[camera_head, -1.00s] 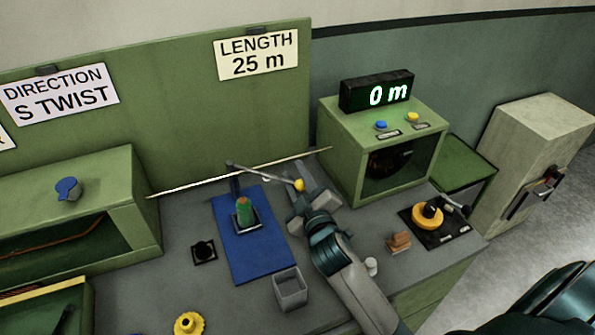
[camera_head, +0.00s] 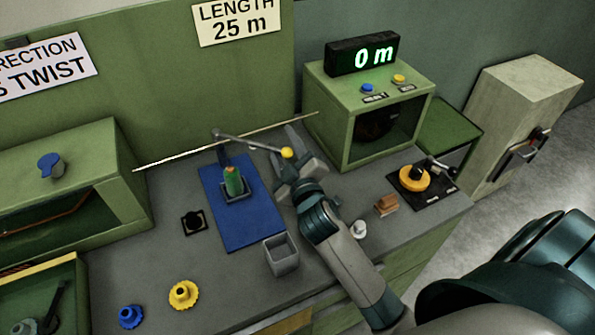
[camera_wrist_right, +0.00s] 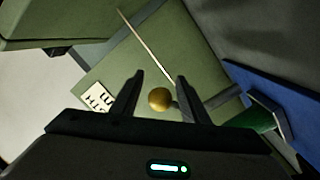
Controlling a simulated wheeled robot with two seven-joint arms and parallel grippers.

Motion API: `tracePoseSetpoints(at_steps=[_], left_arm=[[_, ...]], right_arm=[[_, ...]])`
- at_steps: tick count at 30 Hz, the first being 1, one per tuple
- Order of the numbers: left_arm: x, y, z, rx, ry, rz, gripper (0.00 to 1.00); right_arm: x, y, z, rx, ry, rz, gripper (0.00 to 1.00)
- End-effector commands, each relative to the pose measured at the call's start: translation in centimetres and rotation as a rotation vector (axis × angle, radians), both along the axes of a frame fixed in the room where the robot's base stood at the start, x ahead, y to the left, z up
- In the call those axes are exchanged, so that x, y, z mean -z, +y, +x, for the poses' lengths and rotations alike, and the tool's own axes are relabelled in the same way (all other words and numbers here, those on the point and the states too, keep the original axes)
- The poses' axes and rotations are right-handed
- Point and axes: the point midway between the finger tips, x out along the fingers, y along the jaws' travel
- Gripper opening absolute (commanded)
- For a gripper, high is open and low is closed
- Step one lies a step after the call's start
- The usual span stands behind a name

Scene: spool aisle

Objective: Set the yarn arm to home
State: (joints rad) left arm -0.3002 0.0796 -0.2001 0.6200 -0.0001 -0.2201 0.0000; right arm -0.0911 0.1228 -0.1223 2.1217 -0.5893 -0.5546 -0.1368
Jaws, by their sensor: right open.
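The yarn arm (camera_head: 245,141) is a thin grey bar on a post at the back of the blue mat (camera_head: 240,217). It ends in a yellow ball knob (camera_head: 287,153) on its right. My right gripper (camera_head: 291,149) is open at this knob. In the right wrist view the knob (camera_wrist_right: 159,99) shows between the two spread fingers of the right gripper (camera_wrist_right: 158,92); I cannot tell if either touches it. A home mark is not readable. My left gripper is not in view.
A green spool (camera_head: 233,181) stands on the mat, below the yarn arm. A pale rod (camera_head: 175,158) runs behind the arm. The green counter box (camera_head: 352,115) reading 0 m stands right of my gripper. A grey open bin (camera_head: 282,255) sits in front.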

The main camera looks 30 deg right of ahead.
Motion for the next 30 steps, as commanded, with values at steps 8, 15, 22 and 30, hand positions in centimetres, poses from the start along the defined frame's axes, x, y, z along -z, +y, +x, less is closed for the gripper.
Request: tracePoseSetpoints(at_steps=[8, 15, 22, 30], left_arm=[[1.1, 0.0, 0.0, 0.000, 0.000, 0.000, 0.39], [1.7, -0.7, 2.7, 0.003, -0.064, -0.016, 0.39], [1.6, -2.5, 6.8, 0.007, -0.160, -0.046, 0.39], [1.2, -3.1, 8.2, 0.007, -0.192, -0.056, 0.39]], right_arm=[[0.4, 0.6, -3.5, 0.000, 0.002, 0.002, 0.41], [0.4, 1.4, -8.2, -0.001, 0.002, 0.002, 0.41], [0.4, 2.2, -12.6, -0.001, 0.001, 0.002, 0.41], [0.0, 2.7, -15.8, -0.001, -0.001, 0.002, 0.41]])
